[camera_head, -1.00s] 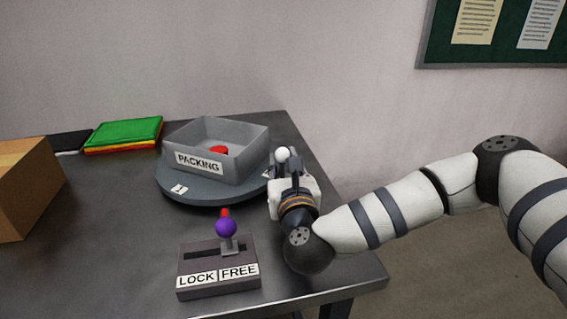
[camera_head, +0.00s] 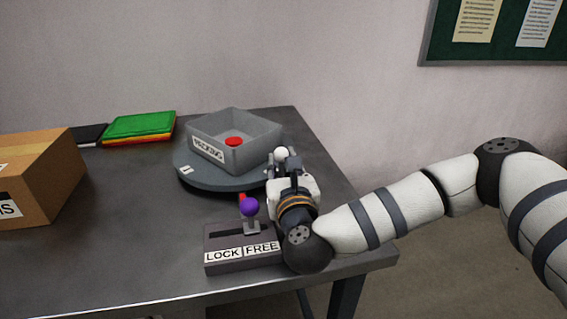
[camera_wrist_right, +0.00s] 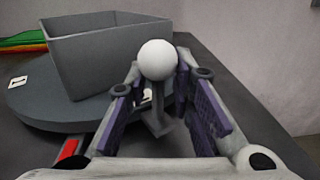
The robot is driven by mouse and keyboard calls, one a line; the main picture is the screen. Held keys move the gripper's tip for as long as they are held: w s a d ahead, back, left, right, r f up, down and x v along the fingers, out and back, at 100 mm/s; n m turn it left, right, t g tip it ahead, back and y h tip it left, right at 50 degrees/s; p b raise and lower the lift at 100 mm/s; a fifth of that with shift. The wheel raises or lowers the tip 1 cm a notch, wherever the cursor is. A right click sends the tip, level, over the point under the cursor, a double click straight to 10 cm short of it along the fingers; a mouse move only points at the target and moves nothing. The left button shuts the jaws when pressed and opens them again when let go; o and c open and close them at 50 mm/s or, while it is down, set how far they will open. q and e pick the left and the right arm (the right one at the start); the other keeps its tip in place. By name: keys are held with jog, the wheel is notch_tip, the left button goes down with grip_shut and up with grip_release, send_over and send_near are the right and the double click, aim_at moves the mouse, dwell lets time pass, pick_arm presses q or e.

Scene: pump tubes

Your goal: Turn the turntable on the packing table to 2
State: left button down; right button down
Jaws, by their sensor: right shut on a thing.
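The round grey turntable (camera_head: 210,184) stands on the packing table (camera_head: 130,215) and carries a grey box (camera_head: 258,152) labelled PACKING. A small white tag (camera_head: 186,170) is at its left edge; its number is too small to read. My right gripper (camera_head: 284,160) is at the turntable's right side, shut on the white-knobbed handle (camera_head: 281,153). In the right wrist view the white ball (camera_wrist_right: 158,60) tops a grey post between the fingers. A red pointer (camera_wrist_right: 70,149) lies by the rim, partly hidden in the head view behind the purple knob. My left gripper is out of view.
A lever with a purple knob (camera_head: 249,207) stands at the FREE side of its LOCK/FREE base (camera_head: 222,258), close to my right wrist. A cardboard box (camera_head: 50,180) is at left. Green, yellow and red trays (camera_head: 140,127) lie behind. The box holds a red item (camera_head: 233,141).

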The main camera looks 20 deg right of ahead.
jog(key=shift+w+a+r, duration=0.1)
jog(key=shift+a+r, duration=0.2)
jog(key=shift+r, duration=0.3)
jog(key=c, duration=1.3)
grip_release()
jog(key=shift+w+a, duration=0.1)
jog(key=shift+f, duration=0.25)
jog(key=v, duration=1.1)
jog(key=shift+s+f, duration=0.15)
jog(key=shift+s, duration=0.45)
jog(key=shift+c, duration=0.7)
